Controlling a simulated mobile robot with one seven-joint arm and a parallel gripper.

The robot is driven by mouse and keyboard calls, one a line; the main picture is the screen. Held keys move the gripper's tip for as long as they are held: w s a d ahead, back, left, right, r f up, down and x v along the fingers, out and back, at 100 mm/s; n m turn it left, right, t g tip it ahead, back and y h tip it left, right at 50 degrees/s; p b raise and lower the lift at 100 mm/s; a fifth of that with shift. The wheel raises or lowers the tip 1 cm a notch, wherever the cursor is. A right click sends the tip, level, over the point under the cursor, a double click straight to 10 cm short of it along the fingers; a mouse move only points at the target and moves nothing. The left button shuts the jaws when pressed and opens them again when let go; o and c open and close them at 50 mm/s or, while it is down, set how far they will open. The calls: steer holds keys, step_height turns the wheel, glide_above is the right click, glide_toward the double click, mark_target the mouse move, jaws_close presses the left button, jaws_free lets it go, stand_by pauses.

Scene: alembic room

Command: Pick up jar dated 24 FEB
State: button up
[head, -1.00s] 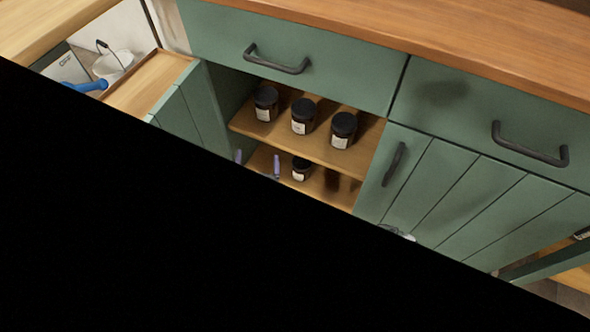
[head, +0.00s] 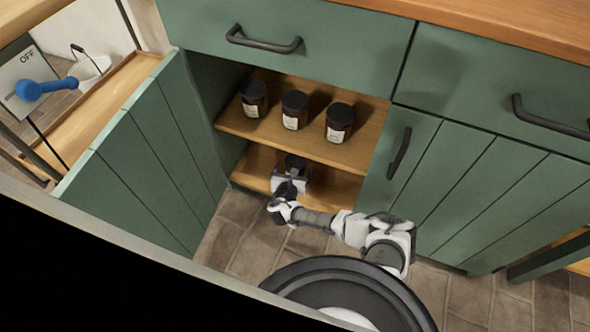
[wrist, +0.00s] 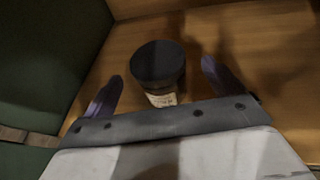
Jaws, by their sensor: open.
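A dark jar with a black lid and a pale label (wrist: 160,75) stands upright on the lower shelf of the open green cabinet. It also shows in the head view (head: 295,162), partly hidden by my gripper (head: 290,182). In the wrist view my open gripper (wrist: 161,80) has one purple finger on each side of this jar, with gaps visible. Three similar jars stand in a row on the upper shelf: left (head: 254,98), middle (head: 294,109) and right (head: 339,121). No date on any label is legible.
The upper shelf (head: 235,123) lies above my gripper. The cabinet's open door (head: 150,150) stands to the left and a closed door (head: 450,185) to the right. The lower shelf (head: 335,187) is bare right of the jar.

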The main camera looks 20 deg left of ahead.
steer(key=b+x, duration=0.2)
steer(key=x, duration=0.2)
steer(key=shift+a, duration=0.1)
steer(key=shift+w+a, duration=0.1)
steer(key=shift+w, duration=0.3)
steer(key=c, duration=1.2)
